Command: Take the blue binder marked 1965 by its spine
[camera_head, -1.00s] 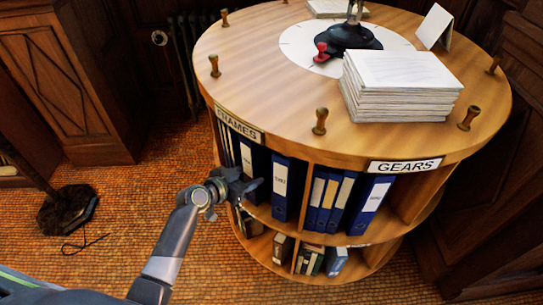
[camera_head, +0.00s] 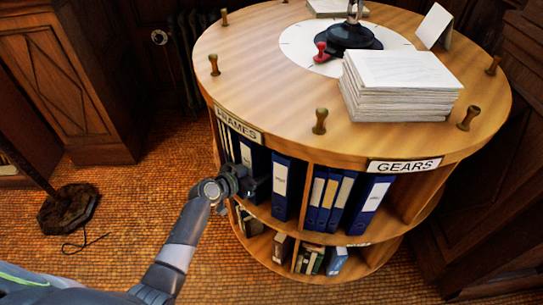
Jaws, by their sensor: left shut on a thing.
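Several blue binders with pale spine labels stand upright on the upper shelf of a round wooden case. The year on their labels is too small to read. My left gripper (camera_head: 256,187) is at the shelf front below the FRAMES sign, shut on the lower spine of a blue binder (camera_head: 259,160). The gripper hides the lower part of that binder. Another blue binder (camera_head: 281,185) stands just right of it, apart from the gripper. My right gripper is not in view.
The round case (camera_head: 250,70) carries upright wooden pegs, a paper stack (camera_head: 400,85) and a lamp base (camera_head: 348,37) on top. A GEARS sign (camera_head: 404,165) marks the right bay. A dark stand base (camera_head: 68,210) is on the floor at left.

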